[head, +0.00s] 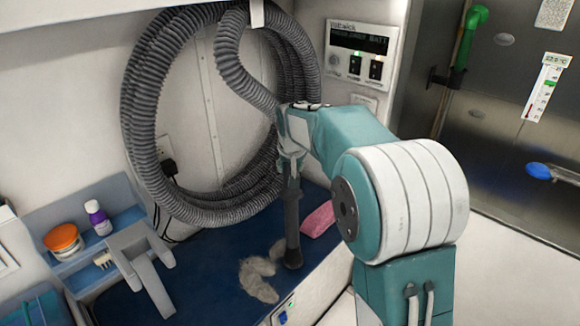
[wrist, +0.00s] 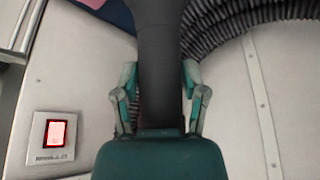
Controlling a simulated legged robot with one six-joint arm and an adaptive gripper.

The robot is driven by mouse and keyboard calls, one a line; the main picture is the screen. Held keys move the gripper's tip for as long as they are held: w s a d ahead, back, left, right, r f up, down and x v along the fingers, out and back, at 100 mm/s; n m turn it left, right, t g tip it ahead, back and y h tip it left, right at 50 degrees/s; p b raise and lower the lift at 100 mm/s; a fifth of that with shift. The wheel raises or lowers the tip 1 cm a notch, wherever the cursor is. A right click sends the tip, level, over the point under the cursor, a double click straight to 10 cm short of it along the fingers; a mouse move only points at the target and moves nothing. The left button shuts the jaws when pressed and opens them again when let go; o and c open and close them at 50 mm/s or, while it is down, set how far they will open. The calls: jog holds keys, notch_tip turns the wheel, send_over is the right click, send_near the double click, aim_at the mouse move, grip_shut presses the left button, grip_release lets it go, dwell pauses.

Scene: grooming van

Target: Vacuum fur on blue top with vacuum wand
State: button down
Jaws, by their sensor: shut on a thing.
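My gripper (wrist: 160,100) is shut on the dark grey vacuum wand (head: 292,222), which hangs nearly upright from it. The wand also fills the upper middle of the wrist view (wrist: 157,40). In the head view the wand's lower end is at the blue top (head: 210,262), just right of a clump of grey-beige fur (head: 258,283). A second bit of fur (head: 278,250) shows behind the wand's lower end. I cannot tell whether the wand's end touches the top or the fur. A ribbed grey hose (head: 240,75) runs to the wand's upper end.
A pink cloth (head: 318,220) lies right of the wand. Hose coils hang on the wall behind.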

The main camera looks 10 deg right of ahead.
jog(key=shift+a+r, duration=0.1)
jog(key=shift+a, duration=0.35)
jog(key=shift+d, duration=0.15)
jog(key=shift+s+a, duration=0.35)
jog(key=shift+a, duration=0.3)
jog(key=shift+s+a, duration=0.4)
jog(key=shift+a, duration=0.25)
jog(key=shift+s+a, duration=0.35)
jog(key=shift+a, duration=0.3)
jog(key=w+a, duration=0.4)
jog(key=a, duration=0.1)
dwell(1.1)
